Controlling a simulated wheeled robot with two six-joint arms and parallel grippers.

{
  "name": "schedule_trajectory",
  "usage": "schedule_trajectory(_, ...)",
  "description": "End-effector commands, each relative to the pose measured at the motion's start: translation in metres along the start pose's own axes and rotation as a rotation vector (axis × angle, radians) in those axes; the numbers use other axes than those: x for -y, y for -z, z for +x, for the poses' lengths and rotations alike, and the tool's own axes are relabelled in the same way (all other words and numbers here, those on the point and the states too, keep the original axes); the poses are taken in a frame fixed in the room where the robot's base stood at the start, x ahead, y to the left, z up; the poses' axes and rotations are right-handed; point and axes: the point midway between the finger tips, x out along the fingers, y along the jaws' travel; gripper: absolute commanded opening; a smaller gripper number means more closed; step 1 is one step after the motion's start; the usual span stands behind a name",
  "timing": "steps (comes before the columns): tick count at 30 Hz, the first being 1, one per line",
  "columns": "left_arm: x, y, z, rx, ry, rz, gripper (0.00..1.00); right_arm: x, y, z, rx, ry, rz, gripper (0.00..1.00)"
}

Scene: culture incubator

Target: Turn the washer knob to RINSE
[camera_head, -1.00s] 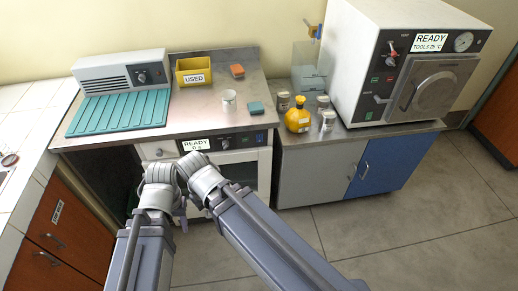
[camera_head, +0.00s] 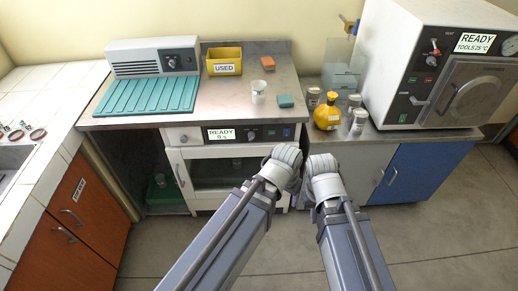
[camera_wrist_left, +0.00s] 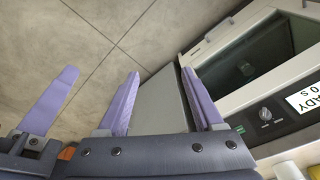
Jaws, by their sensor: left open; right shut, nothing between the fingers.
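The washer (camera_head: 178,157) is the white front-loading unit under the metal counter. Its panel has a READY 0 s display (camera_head: 221,134) and a dark knob (camera_head: 250,135) right of it. In the left wrist view the panel is upside down, with the knob (camera_wrist_left: 265,114) beside the display. A RINSE mark is not readable. My left gripper (camera_wrist_left: 162,98) is open and empty; its fingers are apart from the knob. My right gripper (camera_wrist_left: 47,102) is shut and empty, farther from the washer. In the head view both sets of fingers are hidden behind my wrists.
On the counter stand a yellow USED bin (camera_head: 224,61), a white cup (camera_head: 258,92), a teal sponge (camera_head: 286,101) and a teal ribbed mat (camera_head: 150,96). A yellow bottle (camera_head: 326,114) and jars stand right. Open floor lies in front of the washer.

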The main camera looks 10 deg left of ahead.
Motion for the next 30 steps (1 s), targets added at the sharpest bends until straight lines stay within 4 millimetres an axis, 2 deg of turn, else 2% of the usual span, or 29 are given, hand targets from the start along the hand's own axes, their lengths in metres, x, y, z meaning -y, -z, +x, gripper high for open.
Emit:
schedule_trajectory(1, 0.001, 0.014, 0.041, -0.077, -0.017, 0.006, 0.68, 0.004, 0.003, 0.041, -0.001, 0.000, 0.000, 0.00)
schedule_trajectory(6, 0.007, 0.071, 0.092, -0.358, -0.052, 0.025, 0.68, 0.010, 0.006, 0.104, -0.001, -0.001, 0.000, 0.00)
schedule_trajectory(11, 0.024, 0.119, 0.124, -0.622, -0.045, 0.020, 0.68, 0.015, 0.010, 0.162, -0.002, -0.001, 0.000, 0.00)
schedule_trajectory(15, 0.047, 0.153, 0.142, -0.848, -0.005, -0.005, 0.68, 0.020, 0.013, 0.213, -0.003, -0.002, 0.000, 0.00)
schedule_trajectory(18, 0.069, 0.171, 0.152, -1.004, 0.043, -0.033, 0.68, 0.024, 0.015, 0.249, -0.003, -0.002, 0.000, 0.00)
schedule_trajectory(24, 0.123, 0.187, 0.165, -1.296, 0.188, -0.120, 0.68, 0.030, 0.020, 0.322, -0.004, -0.003, -0.001, 0.00)
schedule_trajectory(30, 0.181, 0.176, 0.173, -1.529, 0.381, -0.236, 0.68, 0.036, 0.024, 0.387, -0.005, -0.003, -0.001, 0.00)
